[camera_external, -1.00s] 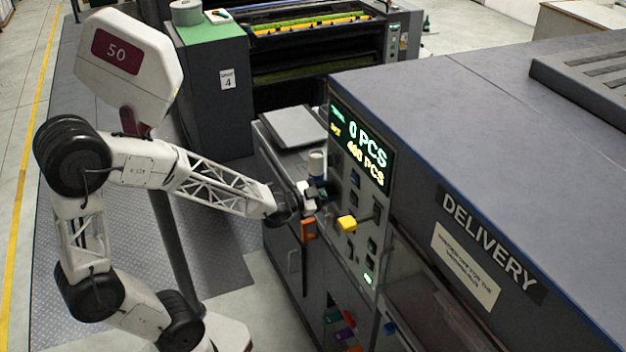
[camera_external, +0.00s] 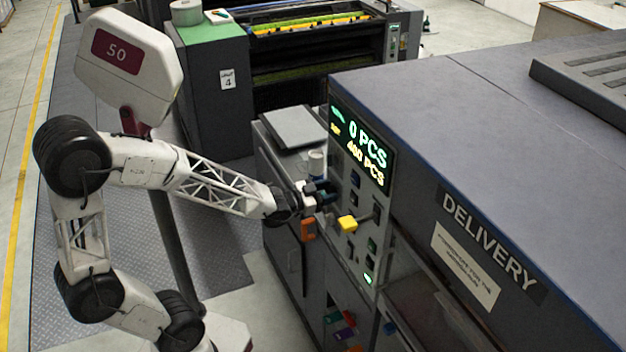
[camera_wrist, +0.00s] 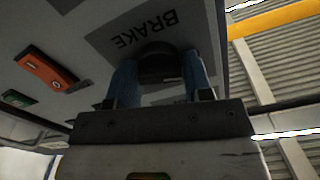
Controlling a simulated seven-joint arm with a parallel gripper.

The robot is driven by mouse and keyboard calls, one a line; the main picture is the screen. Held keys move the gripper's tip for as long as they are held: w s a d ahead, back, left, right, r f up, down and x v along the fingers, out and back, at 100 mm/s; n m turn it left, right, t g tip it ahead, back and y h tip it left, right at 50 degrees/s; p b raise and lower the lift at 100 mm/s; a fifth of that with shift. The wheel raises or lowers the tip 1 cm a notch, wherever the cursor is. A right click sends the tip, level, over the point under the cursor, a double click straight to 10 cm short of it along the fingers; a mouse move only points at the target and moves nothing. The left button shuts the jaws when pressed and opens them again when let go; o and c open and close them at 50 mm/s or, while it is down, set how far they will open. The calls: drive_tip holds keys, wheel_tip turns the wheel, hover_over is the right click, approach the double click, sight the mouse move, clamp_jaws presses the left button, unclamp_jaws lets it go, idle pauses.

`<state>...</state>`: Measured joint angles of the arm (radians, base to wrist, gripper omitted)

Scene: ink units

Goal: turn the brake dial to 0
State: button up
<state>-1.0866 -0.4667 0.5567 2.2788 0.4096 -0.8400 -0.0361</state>
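The brake dial (camera_wrist: 160,64) is a dark round knob on the grey panel, with BRAKE printed beside it in the wrist view. My gripper (camera_wrist: 161,75) has its two blue fingers apart, one on each side of the dial. The fingertips come right up to the dial's sides; I cannot tell whether they press on it. In the external view my gripper (camera_external: 326,192) is at the panel's left edge and hides the dial. The dial's setting and scale marks cannot be read.
A yellow knob (camera_external: 347,223) sticks out just right of my gripper. An orange rocker switch (camera_wrist: 46,68) is on the panel in the wrist view. The lit display (camera_external: 362,150) above reads 0 PCS and 400 PCS. A white cup-like object (camera_external: 317,161) stands behind the gripper.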

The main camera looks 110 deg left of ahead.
drive_tip(key=o, duration=0.3)
drive_tip(key=shift+s+d, duration=0.1)
drive_tip(key=shift+v, duration=3.75)
drive_tip(key=shift+d, duration=0.1)
